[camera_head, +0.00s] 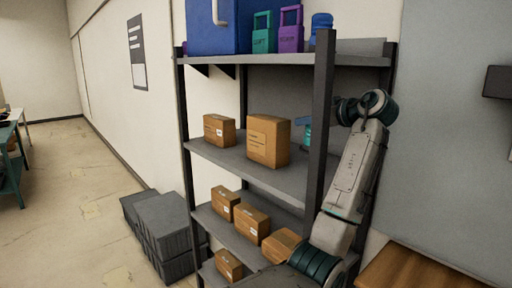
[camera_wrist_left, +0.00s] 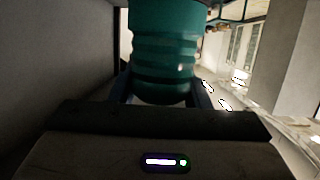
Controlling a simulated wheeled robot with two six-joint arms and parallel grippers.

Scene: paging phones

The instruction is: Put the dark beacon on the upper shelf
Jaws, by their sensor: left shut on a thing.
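The dark beacon (camera_wrist_left: 163,50) is a teal ribbed cylinder that shows no light in the left wrist view. My left gripper (camera_wrist_left: 163,95) is shut on it, with a blue finger on either side. In the head view my left gripper (camera_head: 302,121) reaches in behind the front post at middle-shelf height. A small teal part of the beacon (camera_head: 308,137) shows below it, mostly hidden by the post. I cannot tell whether the beacon touches the shelf. The upper shelf (camera_head: 275,59) is above the gripper. My right gripper is not in view.
On the upper shelf stand a blue case (camera_head: 215,27), a teal handled item (camera_head: 263,38), a purple handled item (camera_head: 290,36) and a blue bottle (camera_head: 321,25). Cardboard boxes (camera_head: 268,140) stand on the lower shelves. The dark front post (camera_head: 321,120) is close to my arm.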

